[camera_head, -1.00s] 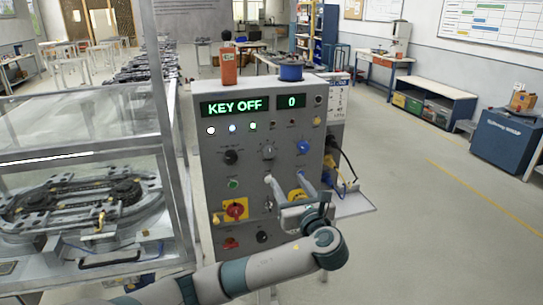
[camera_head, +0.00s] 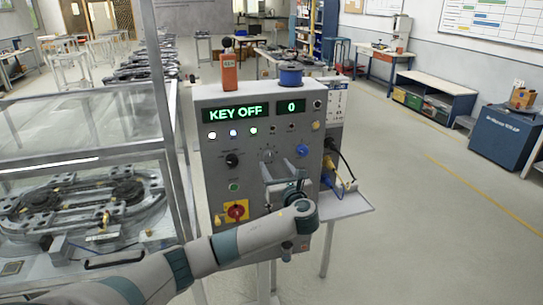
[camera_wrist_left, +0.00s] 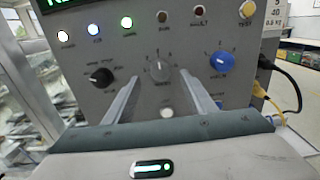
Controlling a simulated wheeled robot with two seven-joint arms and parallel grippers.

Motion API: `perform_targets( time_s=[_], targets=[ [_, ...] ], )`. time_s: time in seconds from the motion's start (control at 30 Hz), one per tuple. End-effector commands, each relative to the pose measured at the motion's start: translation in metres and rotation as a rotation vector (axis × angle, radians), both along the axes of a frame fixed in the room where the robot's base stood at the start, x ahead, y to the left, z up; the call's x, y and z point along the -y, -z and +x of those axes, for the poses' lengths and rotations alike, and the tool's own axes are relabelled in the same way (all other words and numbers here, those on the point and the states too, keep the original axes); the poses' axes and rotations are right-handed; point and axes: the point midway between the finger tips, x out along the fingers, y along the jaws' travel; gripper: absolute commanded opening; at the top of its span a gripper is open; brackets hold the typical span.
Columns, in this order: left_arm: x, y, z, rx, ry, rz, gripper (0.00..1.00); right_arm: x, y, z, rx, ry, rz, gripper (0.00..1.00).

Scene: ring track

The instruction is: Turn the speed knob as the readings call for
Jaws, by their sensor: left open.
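The grey control panel (camera_head: 212,170) stands upright, with a green display (camera_head: 235,112) reading "KEY OFF" and a second display (camera_head: 291,107) reading "0". A grey knob with a scale (camera_wrist_left: 159,71) is at the panel's middle; it also shows in the head view (camera_head: 267,156). A black knob (camera_wrist_left: 101,77) is left of it and a blue knob (camera_wrist_left: 222,63) right of it. I cannot read which is the speed knob. My left gripper (camera_head: 277,164) is open and empty, its fingers pointing at the panel either side of the grey knob in the wrist view. Contact is unclear. My right gripper is out of view.
A red-and-yellow switch (camera_head: 236,211) sits low on the panel, partly near my left arm. Cables (camera_head: 345,177) hang at the panel's right above a side shelf (camera_head: 345,205). A framed enclosure with a ring track (camera_head: 80,205) stands left.

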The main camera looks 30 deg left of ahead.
Motion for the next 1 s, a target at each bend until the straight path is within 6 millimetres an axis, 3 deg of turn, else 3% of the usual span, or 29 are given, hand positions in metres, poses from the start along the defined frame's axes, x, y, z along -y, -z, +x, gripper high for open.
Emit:
perform_targets(
  time_s=[0.3,0.77,0.93,1.0],
  targets=[
    [-0.031,-0.001,0.027,-0.001,-0.001,0.0,0.51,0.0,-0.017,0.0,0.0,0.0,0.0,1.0],
    [-0.038,0.001,0.033,-0.001,0.001,-0.001,0.51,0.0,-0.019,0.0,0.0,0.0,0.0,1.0],
    [-0.038,0.0,0.033,-0.001,0.001,-0.001,0.15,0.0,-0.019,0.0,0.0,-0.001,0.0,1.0],
    [-0.038,0.0,0.033,-0.001,0.001,-0.001,0.09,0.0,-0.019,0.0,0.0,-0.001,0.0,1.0]
  ],
)
